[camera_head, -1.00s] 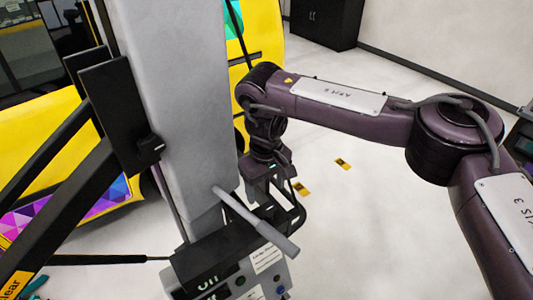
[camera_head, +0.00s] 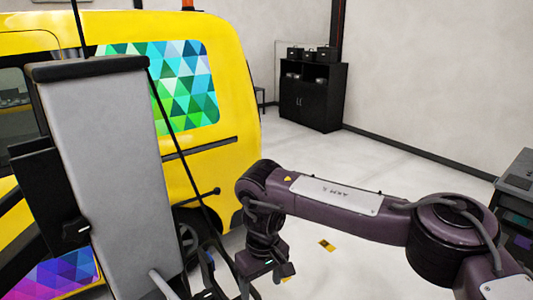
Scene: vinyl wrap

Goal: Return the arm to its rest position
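My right arm (camera_head: 335,195), purple-grey, comes in from the right and reaches left, then bends down at its wrist. My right gripper (camera_head: 250,280) hangs below the wrist at the bottom edge, beside the grey machine column (camera_head: 105,170). Its fingers are small and partly cut off, so I cannot tell whether it is open or shut. A grey rod-like handle (camera_head: 163,284) sticks out at the column's foot, left of the gripper and apart from the visible part of it. My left gripper is not in view.
A yellow van (camera_head: 238,110) with a coloured triangle pattern stands behind the column. A black cabinet (camera_head: 318,98) stands at the back wall. A dark unit (camera_head: 515,200) is at the right edge. The pale floor (camera_head: 380,160) beyond my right arm is mostly clear.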

